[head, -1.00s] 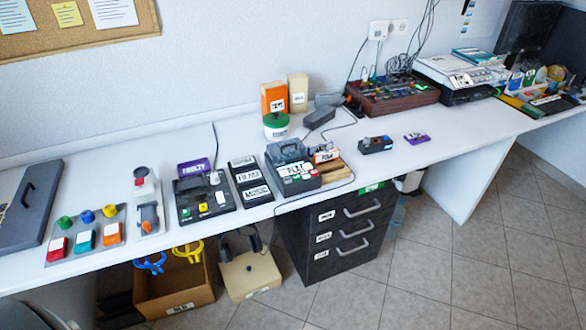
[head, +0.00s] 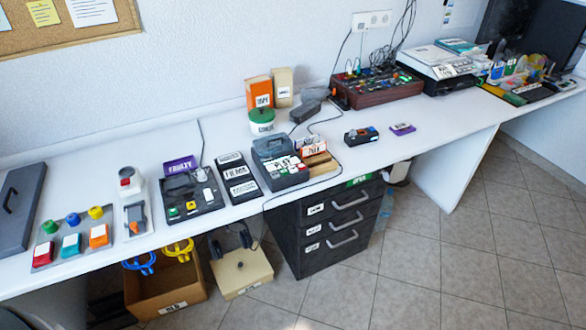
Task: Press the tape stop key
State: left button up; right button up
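A dark grey tape-player-like device (head: 283,170) sits on the white desk, left of the picture's middle. The key markings are too small to tell which is stop. Another dark device (head: 190,198) with a green, a yellow and a white key stands to its left, by a purple sign reading "FAULTY" (head: 181,166). Neither of my grippers is in view.
A black labelled panel (head: 238,178) lies between the two devices. An orange box (head: 259,93) and a green-lidded tub (head: 262,121) stand behind. A board with coloured buttons (head: 72,238) is at left. Black drawers (head: 334,222) stand below the desk.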

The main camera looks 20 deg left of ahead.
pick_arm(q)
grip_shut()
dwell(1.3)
